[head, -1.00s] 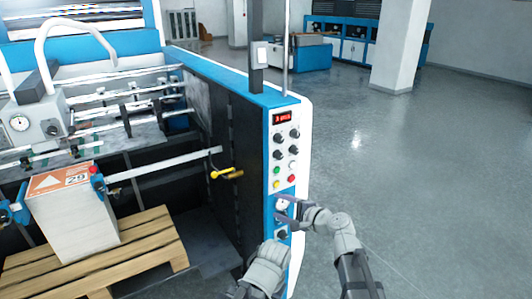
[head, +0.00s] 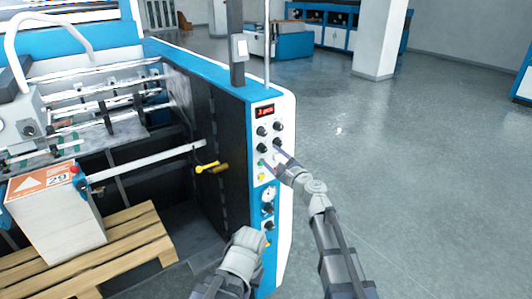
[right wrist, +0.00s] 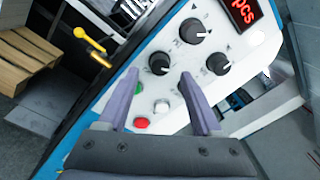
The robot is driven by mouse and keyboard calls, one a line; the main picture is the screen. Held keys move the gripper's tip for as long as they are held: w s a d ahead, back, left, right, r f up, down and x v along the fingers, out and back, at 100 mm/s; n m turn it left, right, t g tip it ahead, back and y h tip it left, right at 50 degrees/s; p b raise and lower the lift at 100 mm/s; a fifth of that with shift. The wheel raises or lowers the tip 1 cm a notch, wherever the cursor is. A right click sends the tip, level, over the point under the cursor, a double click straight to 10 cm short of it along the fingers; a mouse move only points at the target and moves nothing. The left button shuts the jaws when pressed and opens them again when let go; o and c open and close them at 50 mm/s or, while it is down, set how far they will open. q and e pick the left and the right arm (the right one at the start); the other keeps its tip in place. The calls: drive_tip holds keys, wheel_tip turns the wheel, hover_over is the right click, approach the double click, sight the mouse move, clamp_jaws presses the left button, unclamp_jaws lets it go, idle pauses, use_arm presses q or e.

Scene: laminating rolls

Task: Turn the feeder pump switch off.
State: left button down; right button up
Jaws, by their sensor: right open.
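The machine's control panel (head: 284,192) stands upright in the middle of the head view, with several black rotary knobs below a red display. I cannot read labels that would tell which one is the feeder pump switch. One black knob (right wrist: 159,63) lies just beyond the gap, and another (right wrist: 218,63) is beyond the right finger. I see no left gripper fingers.
A yellow-handled lever (head: 212,168) sticks out left of the panel. A paper stack (head: 55,225) stands on a wooden pallet (head: 140,240). The floor on the right is clear.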

sight(264, 150)
drive_tip(key=x, duration=0.3)
drive_tip(key=shift+w+a, duration=0.15)
drive_tip(key=shift+w, duration=0.2)
clamp_jaws()
